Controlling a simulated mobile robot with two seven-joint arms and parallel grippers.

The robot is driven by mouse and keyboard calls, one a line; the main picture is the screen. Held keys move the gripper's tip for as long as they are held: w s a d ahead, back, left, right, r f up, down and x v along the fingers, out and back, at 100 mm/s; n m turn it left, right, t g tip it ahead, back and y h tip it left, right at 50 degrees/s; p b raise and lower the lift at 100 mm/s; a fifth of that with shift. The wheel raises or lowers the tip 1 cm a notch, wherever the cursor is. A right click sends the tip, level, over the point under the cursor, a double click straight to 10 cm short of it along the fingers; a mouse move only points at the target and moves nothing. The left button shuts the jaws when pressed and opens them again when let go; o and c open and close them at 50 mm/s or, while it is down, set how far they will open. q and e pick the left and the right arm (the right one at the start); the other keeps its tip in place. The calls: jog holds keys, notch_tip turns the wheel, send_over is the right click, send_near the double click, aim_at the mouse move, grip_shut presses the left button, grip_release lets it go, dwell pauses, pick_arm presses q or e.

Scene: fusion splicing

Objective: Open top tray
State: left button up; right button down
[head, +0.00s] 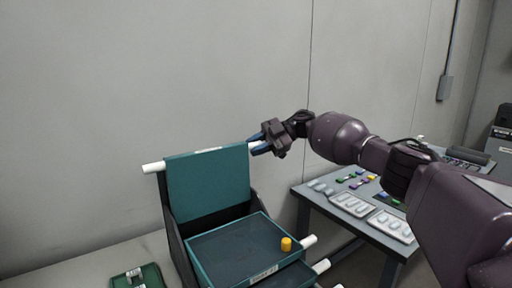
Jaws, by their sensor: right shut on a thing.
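The top tray (208,187) is a teal panel swung up to near upright at the back of a dark tray stand (176,240). A white rod (153,168) sticks out at its upper left corner. My right gripper (259,146), with blue fingertips, is shut at the tray's upper right corner, on the rod's other end, which the fingers mostly hide. A lower teal tray (235,248) lies open to view below, with a yellow cylinder (286,244) near its right edge. My left gripper is not in view.
White rods (308,241) stick out at the right of the lower trays. A small green holder (137,277) sits at the lower left. A grey table (312,195) with coloured pieces and white trays (352,204) stands to the right, under my right arm. A plain wall is behind.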

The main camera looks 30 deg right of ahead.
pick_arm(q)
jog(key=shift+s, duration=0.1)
pick_arm(e)
jog(key=c, duration=1.1)
grip_release()
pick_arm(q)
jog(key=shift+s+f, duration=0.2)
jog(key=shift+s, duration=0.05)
pick_arm(e)
jog(key=shift+o, duration=0.7)
pick_arm(q)
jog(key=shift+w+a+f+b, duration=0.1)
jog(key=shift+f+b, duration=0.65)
jog(key=shift+b, duration=0.15)
pick_arm(e)
jog(key=v, duration=1.1)
jog(key=shift+w, duration=0.1)
